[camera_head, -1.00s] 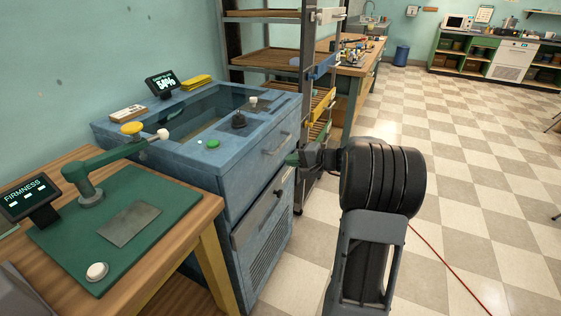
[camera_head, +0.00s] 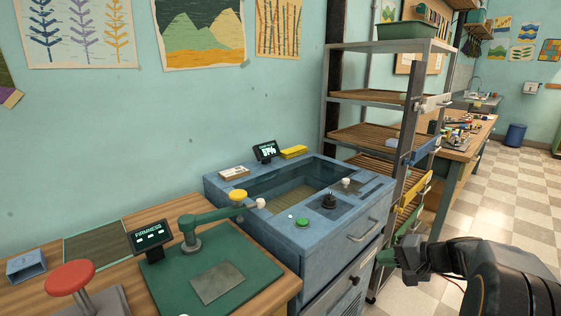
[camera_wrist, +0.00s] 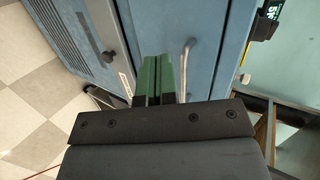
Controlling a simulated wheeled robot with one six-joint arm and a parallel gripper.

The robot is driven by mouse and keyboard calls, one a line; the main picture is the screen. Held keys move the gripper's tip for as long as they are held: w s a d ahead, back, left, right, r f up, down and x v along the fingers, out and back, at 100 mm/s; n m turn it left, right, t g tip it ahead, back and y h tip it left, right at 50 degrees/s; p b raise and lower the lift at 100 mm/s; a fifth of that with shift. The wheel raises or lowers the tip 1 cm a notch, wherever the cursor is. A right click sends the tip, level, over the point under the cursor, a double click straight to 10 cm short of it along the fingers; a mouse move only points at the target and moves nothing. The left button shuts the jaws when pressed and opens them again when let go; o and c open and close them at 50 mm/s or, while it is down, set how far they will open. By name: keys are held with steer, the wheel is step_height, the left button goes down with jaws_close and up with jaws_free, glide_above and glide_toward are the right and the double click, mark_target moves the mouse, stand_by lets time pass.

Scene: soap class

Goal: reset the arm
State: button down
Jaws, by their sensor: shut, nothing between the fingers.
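My arm shows at the lower right of the head view, with a dark wrist and forearm. My gripper (camera_head: 385,257) points left toward the blue cabinet (camera_head: 340,238); its green fingers are partly hidden in that view. In the wrist view, the two green fingers of my gripper (camera_wrist: 162,60) lie together, shut with nothing between them. The blue cabinet front (camera_wrist: 215,75) and its metal handle (camera_wrist: 184,68) are beyond the fingertips. I cannot tell the exact gap to the cabinet.
A wooden bench left holds a green firmness tester (camera_head: 215,270) and a red-topped stand (camera_head: 72,278). A metal rack (camera_head: 385,48) stands behind my gripper. Another workbench (camera_head: 458,150) is farther back. Checkered floor (camera_head: 510,205) is open at right.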

steer(key=s+a+r+n+g+h+p, duration=0.4)
steer(key=s+a+r+n+h+p, duration=0.4)
steer(key=s+a+r+p, duration=0.5)
steer(key=shift+s+r+h+p, duration=0.4)
steer(key=shift+s+r+p, duration=0.7)
steer(key=shift+r+p, duration=0.7)
steer(key=shift+f, duration=0.1)
